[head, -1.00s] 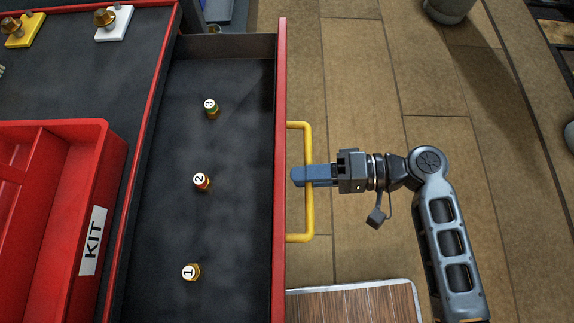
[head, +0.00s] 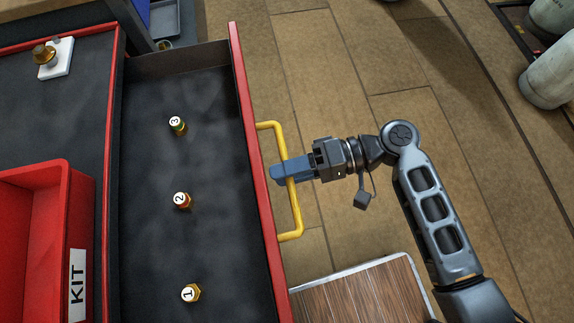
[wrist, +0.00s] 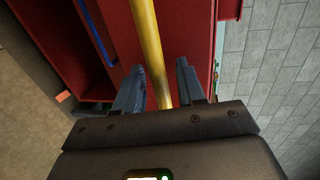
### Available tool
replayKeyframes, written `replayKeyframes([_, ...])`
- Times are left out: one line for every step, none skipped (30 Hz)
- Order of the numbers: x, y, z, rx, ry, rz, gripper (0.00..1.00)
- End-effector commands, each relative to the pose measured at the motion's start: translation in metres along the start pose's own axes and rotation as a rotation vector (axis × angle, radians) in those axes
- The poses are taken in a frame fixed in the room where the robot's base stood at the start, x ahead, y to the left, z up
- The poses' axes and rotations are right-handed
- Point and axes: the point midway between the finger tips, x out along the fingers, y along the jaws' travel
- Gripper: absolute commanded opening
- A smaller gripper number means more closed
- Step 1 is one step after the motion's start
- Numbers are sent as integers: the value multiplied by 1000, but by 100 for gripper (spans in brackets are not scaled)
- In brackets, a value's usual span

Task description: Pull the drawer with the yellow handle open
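The drawer (head: 150,235) stands pulled out, its dark inside showing behind a red front panel (head: 247,110). The yellow handle (head: 293,205) is a bar fixed to the outside of that panel. My gripper (head: 278,176) is at the middle of the handle, with its blue fingers reaching across the bar towards the panel. In the wrist view, the fingers (wrist: 160,68) stand on either side of the yellow bar (wrist: 147,35), with gaps showing between them and it. The gripper looks open around the handle, not clamped on it.
Several small brass pieces numbered 1 (head: 190,293), 2 (head: 182,200) and 3 (head: 177,124) stand in the drawer. A red KIT tray (head: 62,180) is on the worktop at left. A wooden-topped surface (head: 365,295) stands below the handle. The tiled floor at right is mostly clear.

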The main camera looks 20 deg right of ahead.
Motion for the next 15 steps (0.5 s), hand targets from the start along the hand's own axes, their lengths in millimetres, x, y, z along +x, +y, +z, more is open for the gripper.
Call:
replayKeyframes([-4, 0, -1, 0, 3, 0, 39])
replayKeyframes([-8, 0, -1, 0, 4, 0, 39])
replayKeyframes([-13, 1, -1, 0, 3, 0, 39])
replayKeyframes([-18, 1, -1, -1, 4, 0, 39])
replayKeyframes([-23, 1, -1, -1, 6, 1, 39])
replayKeyframes([-30, 1, -1, -1, 6, 1, 39])
replayKeyframes([-35, 1, -1, -1, 5, 1, 39])
replayKeyframes([-40, 1, -1, -1, 5, 1, 39])
replayKeyframes([-47, 1, -1, 0, 5, 1, 39])
replayKeyframes([-51, 1, -1, 0, 5, 1, 39])
replayKeyframes([-55, 1, -1, 0, 4, 1, 39])
replayKeyframes([-60, 1, -1, 0, 4, 1, 39])
replayKeyframes([-64, 1, -1, 0, 5, 0, 39])
replayKeyframes([-67, 1, -1, 0, 4, 0, 39])
replayKeyframes([-70, 1, -1, 0, 3, 0, 39])
